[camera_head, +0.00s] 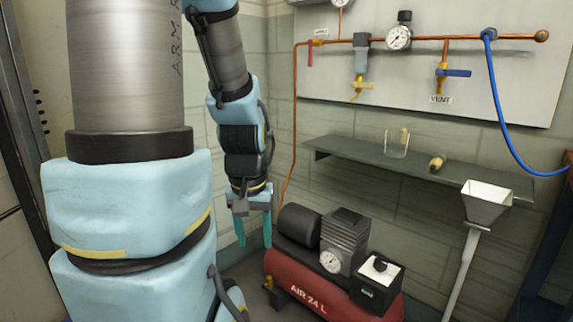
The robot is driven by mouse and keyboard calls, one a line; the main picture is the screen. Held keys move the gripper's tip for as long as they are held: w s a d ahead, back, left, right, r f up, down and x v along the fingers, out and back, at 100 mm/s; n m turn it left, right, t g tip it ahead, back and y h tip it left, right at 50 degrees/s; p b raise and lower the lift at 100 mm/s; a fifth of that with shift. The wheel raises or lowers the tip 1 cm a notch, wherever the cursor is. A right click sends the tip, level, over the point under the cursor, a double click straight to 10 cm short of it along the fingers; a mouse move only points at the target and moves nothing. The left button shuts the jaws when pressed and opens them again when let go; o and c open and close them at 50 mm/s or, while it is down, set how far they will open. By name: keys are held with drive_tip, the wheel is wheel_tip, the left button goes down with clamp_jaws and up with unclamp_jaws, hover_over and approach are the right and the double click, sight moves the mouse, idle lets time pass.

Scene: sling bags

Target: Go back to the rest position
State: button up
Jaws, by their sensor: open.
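My gripper (253,226) hangs at the end of my arm, pointing down, left of the middle of the view. Its two teal fingers are apart, with nothing between them. It is in front of the corner of the tiled wall, just left of the red air compressor (300,290). I cannot tell how far it is from the compressor in depth. My light blue and metal arm fills much of the left side and hides what is behind it.
A grey shelf (340,156) on the wall holds a clear container (396,146) and a small brass-and-dark part (437,162). Above is a panel (500,88) with copper pipe, gauges, valves and a blue hose (502,110). A funnel-topped stand (487,204) is at right.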

wheel_tip(320, 180, up, 20)
drive_tip(key=p, duration=1.9)
drive_tip(key=shift+f+p, duration=0.2)
drive_tip(key=shift+p, duration=0.15)
